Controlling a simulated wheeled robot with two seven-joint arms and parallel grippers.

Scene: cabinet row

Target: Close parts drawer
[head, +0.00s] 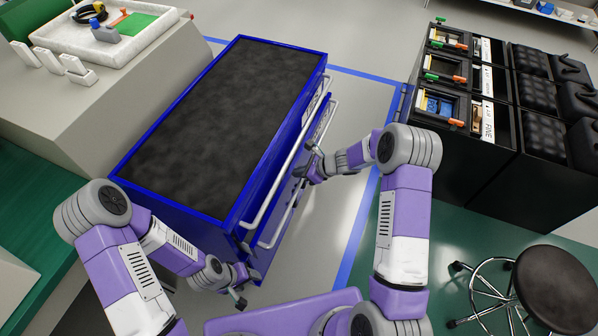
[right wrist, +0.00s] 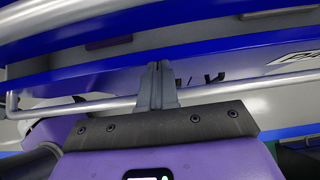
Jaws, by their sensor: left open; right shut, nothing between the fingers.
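A blue cabinet (head: 222,110) with a black top stands at the centre of the head view, its drawer side facing right. A drawer (head: 325,112) below the top edge sticks out a little to the right, with a long silver handle; I cannot tell how far it is out. My right gripper (head: 311,166) is shut and empty beside the drawer side. In the right wrist view its closed fingers (right wrist: 157,85) point at a blue drawer front (right wrist: 230,78), with a silver handle bar (right wrist: 85,110) close by; contact is unclear. My left gripper (head: 241,287) is open near the cabinet's near corner.
A grey counter (head: 130,120) with a white tray (head: 75,42) stands left of the cabinet. A black rack with bins (head: 490,150) stands at the right, and a round stool (head: 553,288) at the lower right. The floor between cabinet and rack is clear.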

